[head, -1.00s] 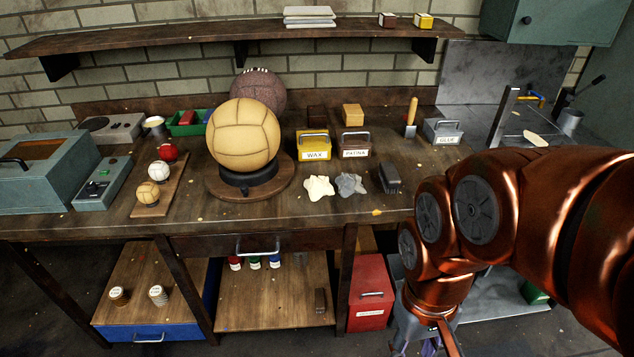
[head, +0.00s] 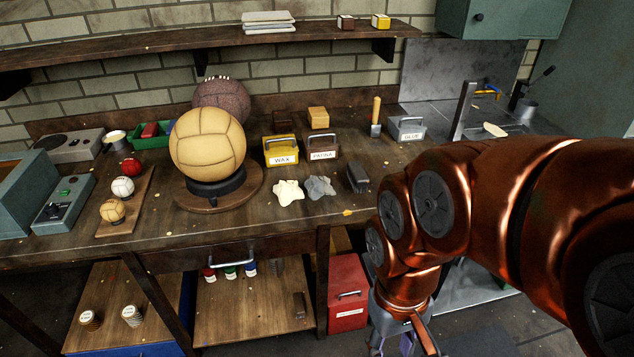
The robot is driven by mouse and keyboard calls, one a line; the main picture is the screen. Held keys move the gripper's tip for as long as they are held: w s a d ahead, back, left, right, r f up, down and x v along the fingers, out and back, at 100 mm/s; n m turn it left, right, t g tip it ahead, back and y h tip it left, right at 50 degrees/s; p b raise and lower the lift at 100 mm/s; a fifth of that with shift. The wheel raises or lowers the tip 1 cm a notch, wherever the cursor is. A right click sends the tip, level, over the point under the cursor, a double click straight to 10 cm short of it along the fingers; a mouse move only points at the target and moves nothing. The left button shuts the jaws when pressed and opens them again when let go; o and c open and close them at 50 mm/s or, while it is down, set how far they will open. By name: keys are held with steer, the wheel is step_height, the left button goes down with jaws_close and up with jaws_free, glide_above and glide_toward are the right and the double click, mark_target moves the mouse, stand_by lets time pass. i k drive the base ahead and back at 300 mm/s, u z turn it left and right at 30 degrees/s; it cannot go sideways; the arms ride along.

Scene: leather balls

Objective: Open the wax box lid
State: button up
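The wax box (head: 281,150) is a small yellow box with a white "WAX" label and a grey metal handle. It stands on the workbench, just right of the large tan ball. Its lid (head: 281,141) appears closed. My copper arm reaches in from the right, in front of the bench. My gripper hangs at the lower end of the arm near the bottom edge, below the bench top and well right of the wax box. Its fingers are mostly cut off or hidden, so its opening does not show.
The brown patina box (head: 323,147) stands right beside the wax box. White (head: 288,192) and grey (head: 320,187) cloths and a dark brush (head: 357,178) lie in front. The large tan ball (head: 207,142) on its stand is close on the left. A shelf (head: 200,42) runs above.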

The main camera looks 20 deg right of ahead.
mark_target(287, 144)
steer(key=u, duration=0.5)
steer(key=i, duration=1.05)
steer(key=z, duration=0.65)
